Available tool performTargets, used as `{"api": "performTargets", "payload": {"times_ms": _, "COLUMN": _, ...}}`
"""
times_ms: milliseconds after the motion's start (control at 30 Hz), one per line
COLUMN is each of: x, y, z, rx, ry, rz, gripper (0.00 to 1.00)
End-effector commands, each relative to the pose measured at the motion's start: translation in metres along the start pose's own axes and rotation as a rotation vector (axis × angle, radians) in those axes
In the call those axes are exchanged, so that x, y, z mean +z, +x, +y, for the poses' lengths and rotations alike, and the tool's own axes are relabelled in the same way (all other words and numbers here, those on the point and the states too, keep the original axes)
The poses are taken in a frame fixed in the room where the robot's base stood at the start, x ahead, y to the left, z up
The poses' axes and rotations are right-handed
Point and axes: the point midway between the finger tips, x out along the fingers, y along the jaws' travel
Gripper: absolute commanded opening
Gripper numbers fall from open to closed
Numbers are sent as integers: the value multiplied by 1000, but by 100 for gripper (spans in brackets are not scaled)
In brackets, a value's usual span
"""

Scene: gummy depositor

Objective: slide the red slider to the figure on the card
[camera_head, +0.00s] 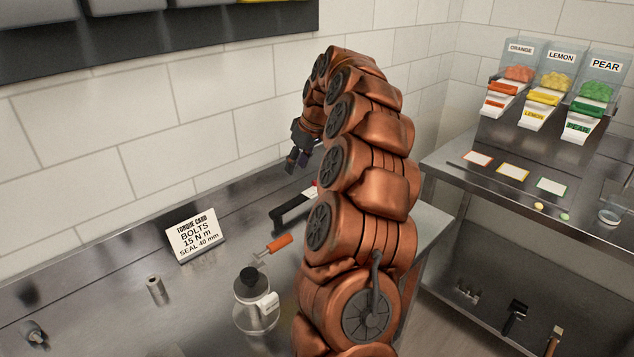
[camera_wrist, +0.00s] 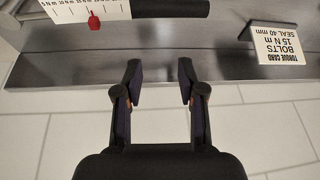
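A dark bar (camera_wrist: 170,8) extends beside the scale. In the head view, a dark bar (camera_head: 290,208) lies on the bench, partly hidden by my arm. The torque card (camera_head: 196,235) stands behind it to the left, reading "BOLTS 15 N m, SEAL 40 mm"; it shows upside down in the wrist view (camera_wrist: 277,45). My gripper (camera_wrist: 160,75) is open and empty, apart from the slider, near the wall (camera_head: 297,157).
An orange-handled tool (camera_head: 279,243), a clear dark-topped bottle (camera_head: 255,300) and a small metal cylinder (camera_head: 155,290) stand or lie on the steel bench. A tiled wall backs it. A second bench at right holds orange, lemon and pear dispensers (camera_head: 545,95).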

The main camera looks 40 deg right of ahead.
Motion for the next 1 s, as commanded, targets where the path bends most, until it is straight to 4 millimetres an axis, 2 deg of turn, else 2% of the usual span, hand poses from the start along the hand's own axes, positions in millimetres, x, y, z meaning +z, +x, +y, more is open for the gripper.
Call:
{"api": "performTargets", "payload": {"times_ms": 33, "x": 7, "y": 7, "z": 23, "rx": 17, "ry": 17, "rz": 2, "gripper": 40}}
{"api": "performTargets", "payload": {"times_ms": 100, "x": 13, "y": 7, "z": 48, "rx": 42, "ry": 29, "rz": 12, "gripper": 40}}
{"api": "performTargets", "payload": {"times_ms": 200, "x": 22, "y": 10, "z": 72, "rx": 65, "ry": 40, "rz": 13, "gripper": 40}}
{"api": "performTargets", "payload": {"times_ms": 300, "x": 27, "y": 10, "z": 85, "rx": 79, "ry": 44, "rz": 15, "gripper": 40}}
{"api": "performTargets", "payload": {"times_ms": 567, "x": 28, "y": 22, "z": 90, "rx": 83, "ry": 46, "rz": 16, "gripper": 40}}
{"api": "performTargets", "payload": {"times_ms": 1000, "x": 28, "y": 80, "z": 94, "rx": 81, "ry": 47, "rz": 15, "gripper": 40}}
